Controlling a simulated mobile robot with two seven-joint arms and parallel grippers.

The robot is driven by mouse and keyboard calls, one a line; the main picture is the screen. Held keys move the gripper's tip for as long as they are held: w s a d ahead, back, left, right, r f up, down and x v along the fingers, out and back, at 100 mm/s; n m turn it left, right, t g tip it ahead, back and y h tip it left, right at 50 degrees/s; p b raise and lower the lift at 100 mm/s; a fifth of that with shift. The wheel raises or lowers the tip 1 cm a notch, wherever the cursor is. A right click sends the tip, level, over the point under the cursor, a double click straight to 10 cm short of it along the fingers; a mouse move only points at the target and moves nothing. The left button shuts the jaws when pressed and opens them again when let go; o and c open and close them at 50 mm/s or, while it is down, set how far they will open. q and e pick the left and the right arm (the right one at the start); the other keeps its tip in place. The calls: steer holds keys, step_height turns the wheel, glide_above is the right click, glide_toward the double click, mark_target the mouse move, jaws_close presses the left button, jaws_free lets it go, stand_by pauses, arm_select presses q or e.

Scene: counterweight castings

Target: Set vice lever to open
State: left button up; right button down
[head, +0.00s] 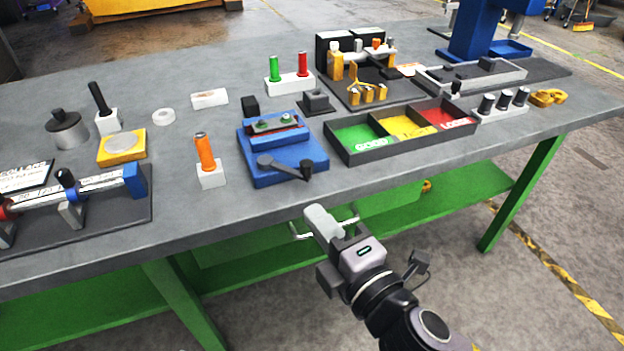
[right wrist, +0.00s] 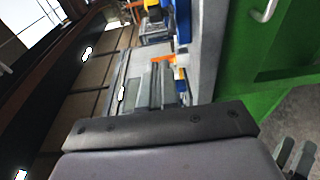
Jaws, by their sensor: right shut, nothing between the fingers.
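The blue vice (head: 283,150) sits on the grey bench near its front edge, left of the three-colour tray. Its dark lever (head: 287,168) lies across the front of the vice, with its knob end toward the right. Two small green-topped pieces show on the vice's upper part. My right gripper (head: 316,213) is shut and empty, just in front of the bench edge, below and right of the lever and apart from it. The right wrist view shows the bench from the side, and I cannot make out the lever there. My left gripper is in neither view.
A tray (head: 345,157) with green, yellow and red compartments stands right of the vice. An orange-handled tool in a white block (head: 211,180) stands to its left. A metal handle (head: 298,233) on the green under-bench unit shows behind my right gripper.

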steer(key=w, duration=0.7)
steer(key=shift+w+a+p, duration=0.35)
steer(key=shift+a+p, duration=0.05)
steer(key=shift+d, duration=0.15)
